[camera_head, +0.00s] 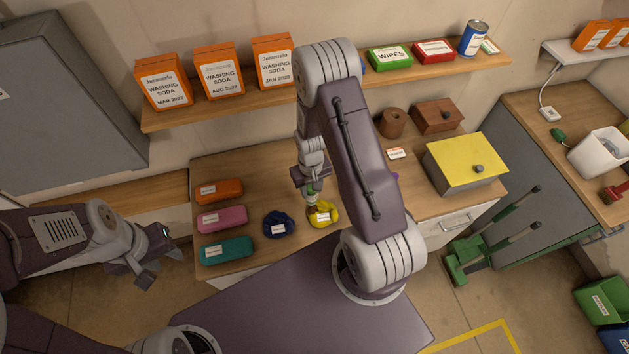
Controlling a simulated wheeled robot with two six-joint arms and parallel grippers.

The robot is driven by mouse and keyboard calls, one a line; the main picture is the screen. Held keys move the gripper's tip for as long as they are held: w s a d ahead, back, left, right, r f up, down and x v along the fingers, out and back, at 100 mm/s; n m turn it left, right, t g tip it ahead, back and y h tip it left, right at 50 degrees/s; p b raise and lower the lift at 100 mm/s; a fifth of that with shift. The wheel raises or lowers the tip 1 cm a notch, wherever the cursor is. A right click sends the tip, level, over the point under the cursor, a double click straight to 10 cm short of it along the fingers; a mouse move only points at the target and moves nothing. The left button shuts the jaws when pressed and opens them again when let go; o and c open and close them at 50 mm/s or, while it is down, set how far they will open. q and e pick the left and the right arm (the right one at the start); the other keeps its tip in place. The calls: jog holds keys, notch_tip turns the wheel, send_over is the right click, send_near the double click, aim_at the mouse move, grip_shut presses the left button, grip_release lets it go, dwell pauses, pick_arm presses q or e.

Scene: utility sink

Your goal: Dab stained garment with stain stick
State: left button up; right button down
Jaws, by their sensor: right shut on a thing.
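A crumpled yellow garment (327,217) with a white label lies on the wooden counter, near its front edge. A dark brownish patch shows on its upper left part. My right gripper (312,188) points down just above this garment and is shut on a small stick with green and pale parts (312,197), apparently the stain stick. Its lower end is at or just above the garment; I cannot tell whether they touch. A dark blue crumpled garment (279,224) lies left of the yellow one. My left gripper (158,268) is open and empty, left of the counter.
Orange, pink and teal labelled bundles (221,218) lie on the counter's left. A yellow-topped box (465,161), a brown pot (392,123) and a wooden box (437,116) stand right. A shelf (190,113) with washing soda boxes hangs above. My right arm hides the counter's middle.

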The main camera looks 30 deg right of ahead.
jog(key=f+b, duration=0.4)
jog(key=f, duration=0.1)
jog(key=shift+d+f, duration=0.2)
jog(key=shift+f, duration=0.15)
jog(key=shift+w+f+b, duration=0.1)
jog(key=shift+f+b, duration=0.2)
jog(key=shift+b, duration=0.15)
jog(key=shift+f, duration=0.15)
dwell(1.1)
notch_tip(320, 180, up, 7)
jog(key=p, duration=0.5)
jog(key=shift+p, duration=0.4)
